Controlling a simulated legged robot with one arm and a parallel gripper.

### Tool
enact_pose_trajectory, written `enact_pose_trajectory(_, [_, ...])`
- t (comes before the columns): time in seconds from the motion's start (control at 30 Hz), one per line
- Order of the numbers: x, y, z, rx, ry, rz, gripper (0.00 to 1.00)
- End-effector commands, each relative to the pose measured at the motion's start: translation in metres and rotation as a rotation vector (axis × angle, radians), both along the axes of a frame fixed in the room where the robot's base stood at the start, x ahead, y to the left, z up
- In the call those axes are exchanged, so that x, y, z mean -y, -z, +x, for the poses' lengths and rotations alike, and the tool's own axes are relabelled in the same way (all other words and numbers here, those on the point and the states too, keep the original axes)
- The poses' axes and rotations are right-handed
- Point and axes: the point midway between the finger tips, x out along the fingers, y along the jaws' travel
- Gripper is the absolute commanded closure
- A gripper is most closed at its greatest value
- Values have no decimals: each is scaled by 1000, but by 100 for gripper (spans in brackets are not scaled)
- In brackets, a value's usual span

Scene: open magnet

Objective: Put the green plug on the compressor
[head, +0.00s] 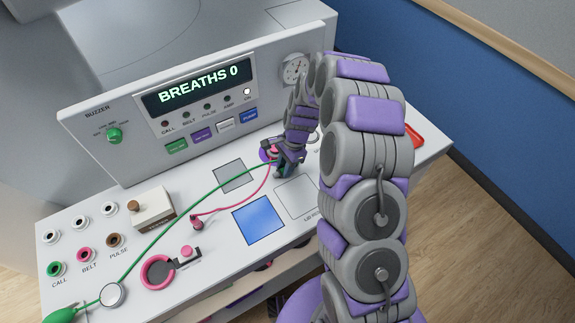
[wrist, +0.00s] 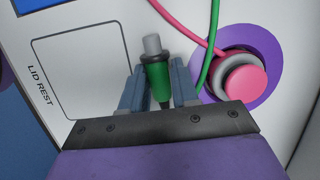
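The green plug (wrist: 157,75), with a grey tip, is between the two blue fingers of my gripper (wrist: 160,88) in the wrist view. The fingers look closed on its sides, and the tip points away from my palm. In the head view my gripper (head: 284,164) is low over the console, right of the grey square, and largely hides the plug. A green cord (head: 185,203) runs from there to the green bulb (head: 62,314) at lower left. I cannot read any label naming the compressor.
A pink knob (wrist: 243,76) on a purple disc is just right of my gripper. A pink cord (head: 240,208) crosses nearby. The lid rest outline (wrist: 62,75) is bare. A blue square (head: 259,220), beige box (head: 152,208) and several sockets (head: 83,255) share the console.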

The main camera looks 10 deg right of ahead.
Motion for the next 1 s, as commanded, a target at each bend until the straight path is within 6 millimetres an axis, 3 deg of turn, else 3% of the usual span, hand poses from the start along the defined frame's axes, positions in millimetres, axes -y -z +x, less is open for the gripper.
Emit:
enact_pose_trajectory(0.2, [4, 0, 0, 0, 1, 5, 52])
enact_pose_trajectory(0.73, [3, -2, 0, 2, 0, 3, 52])
enact_pose_trajectory(1.0, [12, -34, 5, 6, 1, 4, 52])
